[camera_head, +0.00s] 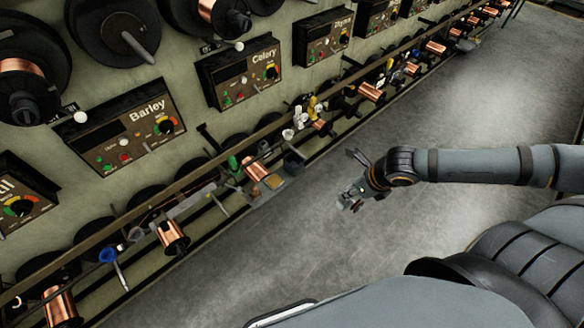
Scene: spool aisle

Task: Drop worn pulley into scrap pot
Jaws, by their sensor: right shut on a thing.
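My right gripper (352,184) reaches in from the right and hangs over the aisle floor, apart from the bench rail. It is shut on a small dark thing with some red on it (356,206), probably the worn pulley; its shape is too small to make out. A small dark grey open container (293,161) sits at the rail to the left of the gripper, beside a tan tray (273,183). I cannot tell whether the container is the scrap pot. My left gripper is not in view.
A long rail (205,180) with copper spools (172,236), a blue funnel-like thing (108,256) and white and yellow fittings (300,115) runs diagonally along the wall. Labelled panels Barley (125,130) and Celery (240,72) hang above. The grey floor (430,110) is clear.

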